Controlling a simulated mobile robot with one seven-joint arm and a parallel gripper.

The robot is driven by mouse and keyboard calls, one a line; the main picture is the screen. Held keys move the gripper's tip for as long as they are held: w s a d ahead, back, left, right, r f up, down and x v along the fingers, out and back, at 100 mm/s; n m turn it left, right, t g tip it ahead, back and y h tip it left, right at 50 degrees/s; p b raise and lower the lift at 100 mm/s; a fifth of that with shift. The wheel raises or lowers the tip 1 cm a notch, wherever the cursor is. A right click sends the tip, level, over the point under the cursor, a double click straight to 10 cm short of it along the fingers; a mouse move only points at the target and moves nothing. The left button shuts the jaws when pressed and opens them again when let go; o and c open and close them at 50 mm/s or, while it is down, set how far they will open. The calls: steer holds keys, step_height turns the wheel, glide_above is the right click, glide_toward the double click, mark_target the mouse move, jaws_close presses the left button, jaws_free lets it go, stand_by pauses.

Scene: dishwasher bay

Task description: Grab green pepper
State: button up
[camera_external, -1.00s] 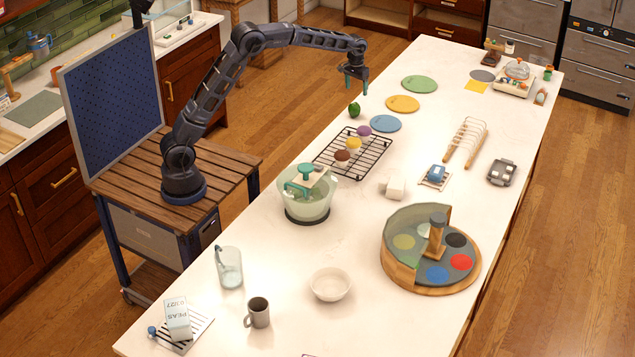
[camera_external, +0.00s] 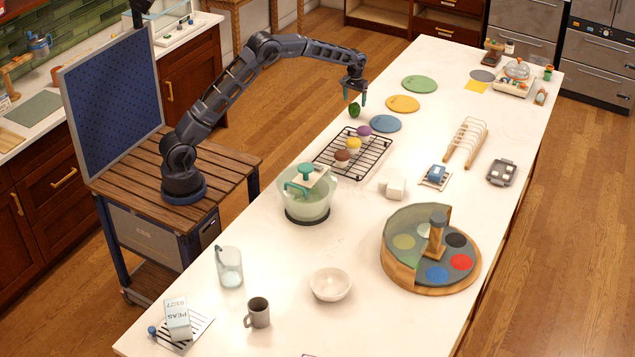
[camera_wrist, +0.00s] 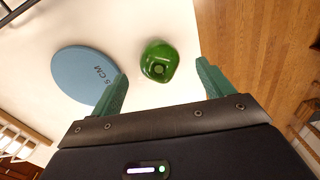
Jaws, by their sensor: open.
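The green pepper (camera_external: 354,110) stands on the white counter near its left edge, beside the blue disc. In the wrist view the pepper (camera_wrist: 159,62) is glossy, with its dimpled end facing the camera. My gripper (camera_external: 354,99) is open and points down just above the pepper. In the wrist view its two green fingers (camera_wrist: 165,82) are spread apart, with the pepper lying ahead of the gap between them. Nothing is between the fingertips, and neither finger appears to touch the pepper.
A blue disc (camera_external: 385,123) marked "5 CM" lies close to the pepper; it also shows in the wrist view (camera_wrist: 84,74). A yellow disc (camera_external: 403,103) and a green disc (camera_external: 419,84) lie beyond. A black wire rack (camera_external: 325,165) with several coloured items stands nearer the camera.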

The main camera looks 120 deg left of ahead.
mark_target(355, 106)
steer(key=shift+w+a+f, duration=0.1)
steer(key=shift+a+f, duration=0.05)
steer(key=shift+f, duration=2.4)
steer(key=c, duration=1.1)
steer(key=shift+r, duration=0.15)
